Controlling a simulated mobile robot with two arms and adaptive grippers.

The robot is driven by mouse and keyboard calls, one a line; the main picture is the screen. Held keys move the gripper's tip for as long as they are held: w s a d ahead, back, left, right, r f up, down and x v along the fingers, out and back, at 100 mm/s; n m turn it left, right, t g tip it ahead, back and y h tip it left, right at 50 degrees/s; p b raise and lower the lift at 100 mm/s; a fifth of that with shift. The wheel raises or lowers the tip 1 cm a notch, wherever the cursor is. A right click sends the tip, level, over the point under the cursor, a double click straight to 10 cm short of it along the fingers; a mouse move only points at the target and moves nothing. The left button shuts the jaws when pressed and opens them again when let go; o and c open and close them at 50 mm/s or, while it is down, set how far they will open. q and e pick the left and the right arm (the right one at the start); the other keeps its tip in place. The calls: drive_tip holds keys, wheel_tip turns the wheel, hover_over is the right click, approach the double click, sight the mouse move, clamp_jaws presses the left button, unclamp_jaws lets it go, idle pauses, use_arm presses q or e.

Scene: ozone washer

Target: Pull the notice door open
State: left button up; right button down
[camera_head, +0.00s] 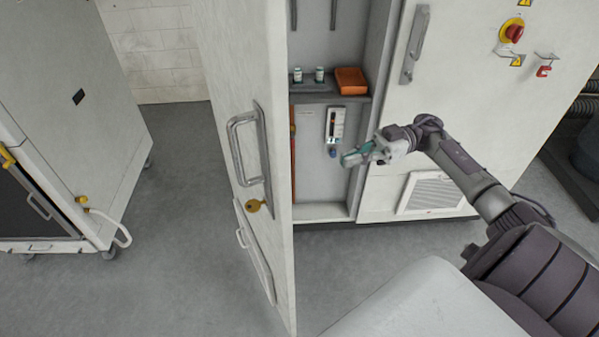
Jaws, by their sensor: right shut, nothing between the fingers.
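The notice door (221,100) is a tall white door that stands swung out from the cabinet, toward the left of the opening. It bears a metal pull handle (240,150) and a brass key (255,205) below it. My right gripper (350,159) is shut and empty. It is in front of the cabinet opening, to the right of the door and apart from its handle. My left gripper is not in view.
A closed cabinet door (470,110) with a red emergency knob (514,33) is at the right. A wheeled cabinet (75,100) stands left, with clear floor (180,220) between.

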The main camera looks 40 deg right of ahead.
drive_tip(key=w+a+p, duration=0.1)
drive_tip(key=a+p, duration=0.5)
drive_tip(key=a, duration=0.7)
drive_tip(key=shift+w+a, duration=0.4)
drive_tip(key=shift+w+r, duration=0.1)
